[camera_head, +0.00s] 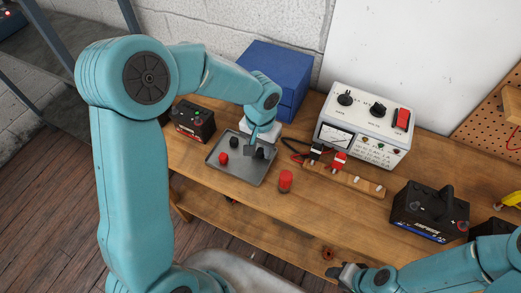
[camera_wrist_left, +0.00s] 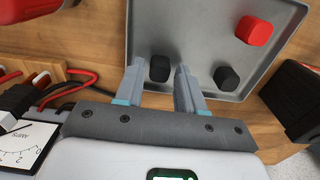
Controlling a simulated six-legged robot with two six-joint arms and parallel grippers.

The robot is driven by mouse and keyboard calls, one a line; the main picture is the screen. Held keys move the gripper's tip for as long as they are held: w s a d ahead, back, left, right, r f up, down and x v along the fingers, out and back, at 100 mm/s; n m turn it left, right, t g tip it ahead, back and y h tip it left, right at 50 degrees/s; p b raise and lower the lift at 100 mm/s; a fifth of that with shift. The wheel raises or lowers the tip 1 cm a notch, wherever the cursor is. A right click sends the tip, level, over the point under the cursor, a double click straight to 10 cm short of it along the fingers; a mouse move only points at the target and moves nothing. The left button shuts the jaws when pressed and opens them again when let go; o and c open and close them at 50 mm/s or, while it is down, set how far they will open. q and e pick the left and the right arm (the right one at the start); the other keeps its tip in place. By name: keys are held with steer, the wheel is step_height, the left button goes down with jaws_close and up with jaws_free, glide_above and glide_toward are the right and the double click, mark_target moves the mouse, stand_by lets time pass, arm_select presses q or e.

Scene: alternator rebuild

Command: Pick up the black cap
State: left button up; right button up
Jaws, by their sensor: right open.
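Two black caps and a red cap (camera_head: 222,159) stand on a grey metal tray (camera_head: 238,176). One black cap (camera_head: 259,153) is at the tray's right side, by my left gripper (camera_head: 250,148). The other black cap (camera_head: 234,142) is at the back. In the left wrist view my left gripper (camera_wrist_left: 160,70) is open, pointing down at the tray (camera_wrist_left: 195,30). The nearer black cap (camera_wrist_left: 159,68) shows between its fingertips; I cannot tell whether they touch it. The other black cap (camera_wrist_left: 226,77) and the red cap (camera_wrist_left: 254,30) are right of the fingers. My right gripper (camera_head: 345,272) is open and empty at the table's front edge.
A red cylinder (camera_head: 286,181) stands right of the tray. A battery (camera_head: 194,121) is to its left, a blue box (camera_head: 275,75) behind. A white meter unit (camera_head: 363,125) with clamps on a wooden strip (camera_head: 345,178) and a larger battery (camera_head: 430,212) are right. The front wood is mostly clear.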

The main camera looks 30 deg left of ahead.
mark_target(261, 151)
arm_select(q)
steer(key=shift+f, duration=0.1)
steer(key=c, duration=0.5)
steer(key=shift+c, duration=0.2)
step_height(261, 151, up, 20)
